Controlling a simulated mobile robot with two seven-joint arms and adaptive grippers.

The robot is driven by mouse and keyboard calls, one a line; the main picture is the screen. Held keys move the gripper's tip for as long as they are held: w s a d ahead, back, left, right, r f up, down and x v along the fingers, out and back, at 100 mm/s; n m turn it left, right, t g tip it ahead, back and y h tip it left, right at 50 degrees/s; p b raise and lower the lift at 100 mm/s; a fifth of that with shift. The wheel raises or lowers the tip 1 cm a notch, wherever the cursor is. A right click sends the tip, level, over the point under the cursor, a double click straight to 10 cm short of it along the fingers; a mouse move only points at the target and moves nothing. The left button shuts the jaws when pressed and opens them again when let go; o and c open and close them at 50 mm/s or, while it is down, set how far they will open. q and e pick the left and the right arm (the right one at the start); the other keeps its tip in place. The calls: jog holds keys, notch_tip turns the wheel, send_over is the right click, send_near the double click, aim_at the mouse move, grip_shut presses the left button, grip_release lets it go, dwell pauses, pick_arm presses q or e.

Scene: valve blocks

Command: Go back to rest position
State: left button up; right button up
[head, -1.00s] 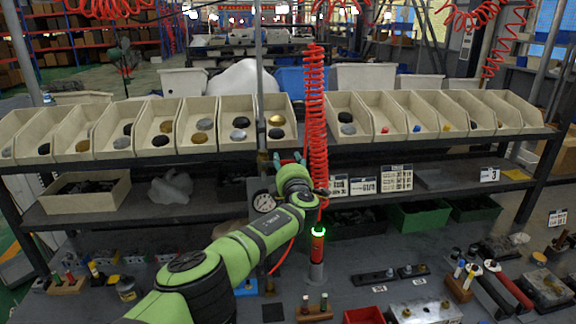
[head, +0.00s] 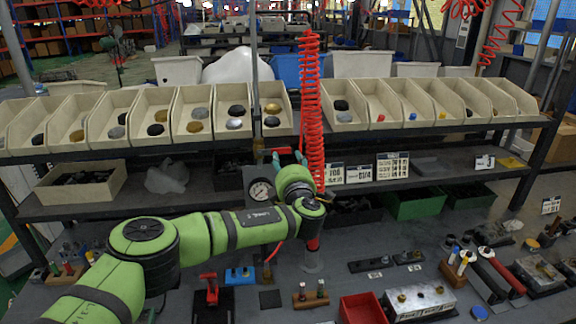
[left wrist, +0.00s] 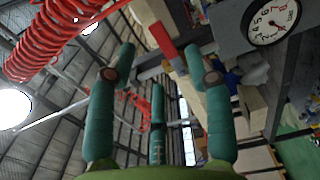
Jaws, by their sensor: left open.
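My left arm, green with dark bands, comes in from the lower left of the head view. Its gripper (head: 289,158) is at the middle, in front of the shelf rack, by the red coiled hose (head: 312,110). In the left wrist view its teal fingers (left wrist: 160,62) stand apart, with nothing between them that I can see held. A red bar (left wrist: 163,40) shows beyond the fingertips. My right gripper is in neither view.
A pressure gauge (head: 261,191) is close to the left gripper; it also shows in the left wrist view (left wrist: 271,20). Beige bins (head: 206,135) line the upper shelf. A red tray (head: 363,308), a metal valve block (head: 421,300) and several small parts lie on the bench.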

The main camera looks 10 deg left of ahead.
pick_arm(q)
jog(key=shift+s+d, duration=0.1)
jog(key=shift+s, duration=0.3)
